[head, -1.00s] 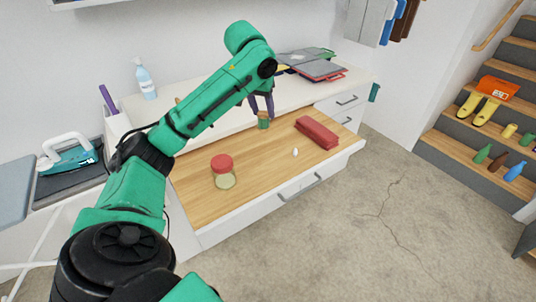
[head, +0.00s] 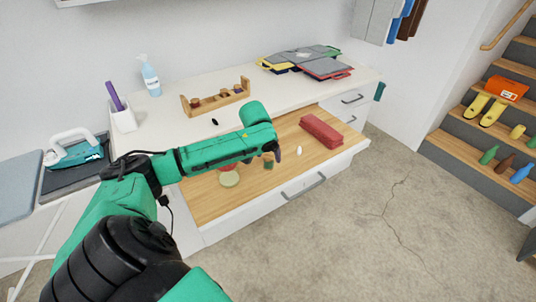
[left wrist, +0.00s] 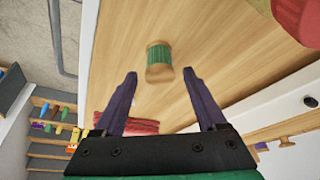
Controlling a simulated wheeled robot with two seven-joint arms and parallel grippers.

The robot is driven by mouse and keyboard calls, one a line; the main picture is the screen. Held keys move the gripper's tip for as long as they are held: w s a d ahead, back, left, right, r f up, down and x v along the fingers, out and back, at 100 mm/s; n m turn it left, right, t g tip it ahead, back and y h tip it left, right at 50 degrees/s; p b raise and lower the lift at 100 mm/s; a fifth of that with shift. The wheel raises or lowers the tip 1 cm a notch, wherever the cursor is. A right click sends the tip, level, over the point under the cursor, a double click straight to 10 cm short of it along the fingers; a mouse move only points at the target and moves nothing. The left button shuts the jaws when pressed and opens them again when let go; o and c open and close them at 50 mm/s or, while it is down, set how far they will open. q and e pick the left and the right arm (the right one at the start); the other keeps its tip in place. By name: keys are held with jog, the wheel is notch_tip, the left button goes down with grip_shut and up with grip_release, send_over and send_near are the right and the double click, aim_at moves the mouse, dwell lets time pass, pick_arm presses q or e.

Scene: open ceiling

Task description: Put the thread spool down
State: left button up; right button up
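The thread spool (head: 268,160), green thread with wooden ends, stands on the wooden surface of the pulled-out drawer (head: 210,203). It also shows in the left wrist view (left wrist: 159,60), framed by the tips of my left gripper (left wrist: 160,74). The gripper is open, with a clear gap between each purple finger and the spool. In the head view, my left gripper (head: 278,153) is mostly hidden behind my arm, just beside the spool. My right gripper is in no view.
A wooden rack (head: 215,98) and a spray bottle (head: 150,76) stand on the counter behind. The drawer's front left is clear.

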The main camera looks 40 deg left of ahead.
pick_arm(q)
jog(key=v, duration=1.2)
jog(key=shift+b, duration=0.4)
